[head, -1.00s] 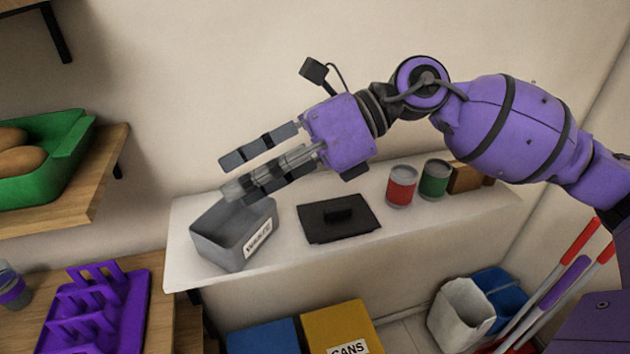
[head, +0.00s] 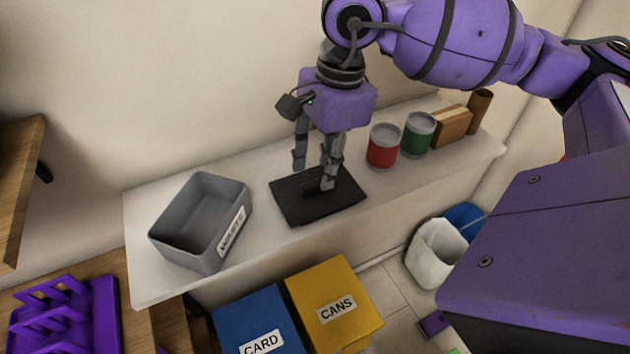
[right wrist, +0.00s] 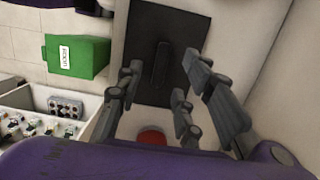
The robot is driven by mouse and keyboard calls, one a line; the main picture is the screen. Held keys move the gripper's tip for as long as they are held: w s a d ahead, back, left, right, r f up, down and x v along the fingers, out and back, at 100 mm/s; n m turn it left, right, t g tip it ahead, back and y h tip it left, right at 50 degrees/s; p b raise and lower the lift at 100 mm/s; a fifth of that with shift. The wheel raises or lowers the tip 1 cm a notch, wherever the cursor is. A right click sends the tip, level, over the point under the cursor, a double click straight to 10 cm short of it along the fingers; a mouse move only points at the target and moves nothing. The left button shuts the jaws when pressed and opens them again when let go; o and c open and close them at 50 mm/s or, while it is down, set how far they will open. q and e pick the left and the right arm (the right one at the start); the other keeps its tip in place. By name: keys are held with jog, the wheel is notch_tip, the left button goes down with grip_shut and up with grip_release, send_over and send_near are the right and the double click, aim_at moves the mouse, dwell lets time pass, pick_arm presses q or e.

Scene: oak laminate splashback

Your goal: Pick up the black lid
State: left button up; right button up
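The black lid (head: 290,208) lies flat on the white shelf, just right of the grey bin marked WASTE. Its raised bar handle is partly hidden behind my fingers in the head view. My right gripper (head: 315,180) points down over the lid, fingers apart. In the right wrist view the lid (right wrist: 145,82) with its handle (right wrist: 160,65) lies beyond the open fingers (right wrist: 160,85), with nothing between them. I cannot tell whether a fingertip touches the lid. My left gripper is not in view.
The grey WASTE bin (head: 178,232) stands open at left. A red can (head: 383,148), a green can (head: 418,136) and a brown box (head: 452,127) stand right of the lid. Blue (head: 255,315) and yellow (head: 330,290) bins sit below the shelf. The wall is close behind.

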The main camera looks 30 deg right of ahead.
aim_at(317, 188)
jog(key=shift+a+f, duration=0.15)
jog(key=shift+f, duration=0.55)
jog(key=shift+a+f, duration=0.15)
jog(key=shift+f, duration=0.5)
grip_shut()
jog(key=shift+r, duration=0.1)
